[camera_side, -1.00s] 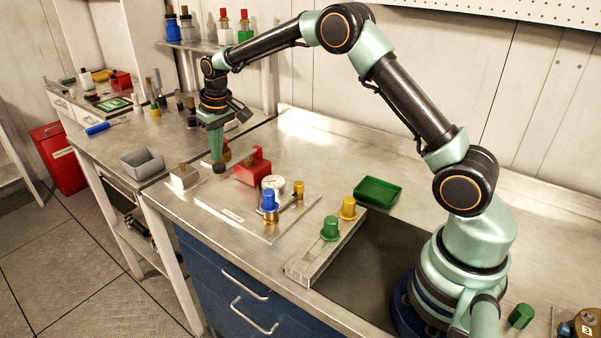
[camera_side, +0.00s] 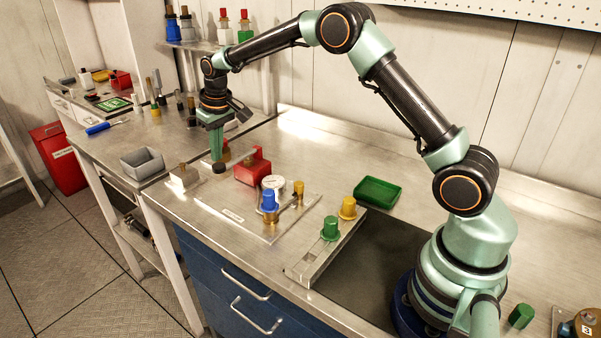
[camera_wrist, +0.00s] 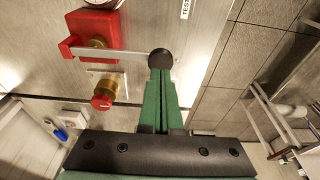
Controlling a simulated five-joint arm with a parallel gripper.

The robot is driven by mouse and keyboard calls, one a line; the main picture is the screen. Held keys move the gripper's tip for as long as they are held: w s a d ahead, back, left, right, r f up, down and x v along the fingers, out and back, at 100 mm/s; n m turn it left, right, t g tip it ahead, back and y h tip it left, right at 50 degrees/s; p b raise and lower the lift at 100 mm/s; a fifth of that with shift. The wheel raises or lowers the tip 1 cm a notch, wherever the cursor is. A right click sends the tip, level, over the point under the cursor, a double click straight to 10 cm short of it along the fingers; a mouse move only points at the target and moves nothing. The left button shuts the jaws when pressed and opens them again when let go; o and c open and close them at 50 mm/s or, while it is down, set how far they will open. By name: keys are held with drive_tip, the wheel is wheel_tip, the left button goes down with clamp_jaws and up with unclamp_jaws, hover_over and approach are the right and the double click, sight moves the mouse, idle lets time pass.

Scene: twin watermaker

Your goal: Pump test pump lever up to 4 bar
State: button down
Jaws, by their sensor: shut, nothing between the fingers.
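The red test pump (camera_side: 252,168) stands on a plate on the bench, and it also shows in the wrist view (camera_wrist: 95,22). Its pale lever (camera_wrist: 120,54) reaches out from the red body and ends in a round black knob (camera_wrist: 160,62), which also shows in the side view (camera_side: 219,168). My gripper (camera_side: 217,158) points down with its green fingers closed together. Its tips (camera_wrist: 160,74) are right at the knob; I cannot tell whether they touch it. Nothing is held between them. The round gauge (camera_side: 273,182) stands beside the pump; its reading is too small to read.
A red-capped brass fitting (camera_wrist: 103,95) stands close to the lever. A blue-capped fitting (camera_side: 269,202), a green cap (camera_side: 330,228) and a yellow cap (camera_side: 348,207) stand nearer my base. A green tray (camera_side: 378,191) lies behind. A grey bin (camera_side: 142,162) sits left.

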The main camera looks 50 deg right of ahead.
sight(220, 166)
idle(0.6)
drive_tip(key=shift+f, duration=2.5)
drive_tip(key=shift+r, duration=2.5)
drive_tip(key=shift+f, duration=0.15)
idle(1.8)
idle(0.4)
